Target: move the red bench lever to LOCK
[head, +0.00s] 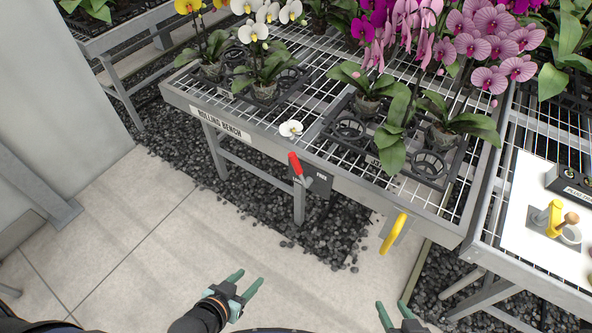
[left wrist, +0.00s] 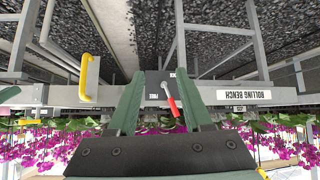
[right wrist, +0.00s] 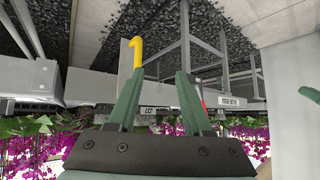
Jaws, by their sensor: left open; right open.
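The red lever (head: 295,163) is on the front rail of the rolling bench, beside a dark plate (head: 319,181) marked FREE. In the head view its red grip leans up and left. The left wrist view shows the lever (left wrist: 170,102) upside down between the fingers, with the plate (left wrist: 153,88) behind. My left gripper (head: 247,283) is open and empty, over the floor, well short of the lever. My right gripper (head: 393,309) is open and empty at the lower edge of the head view. In the right wrist view a finger mostly hides the lever.
A yellow handle (head: 393,233) sticks out from the bench front, right of the lever. Potted orchids stand on the mesh bench top, and a white flower (head: 291,128) is near its front edge. A second bench with a white board (head: 520,215) is at right. The paved floor at left is clear.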

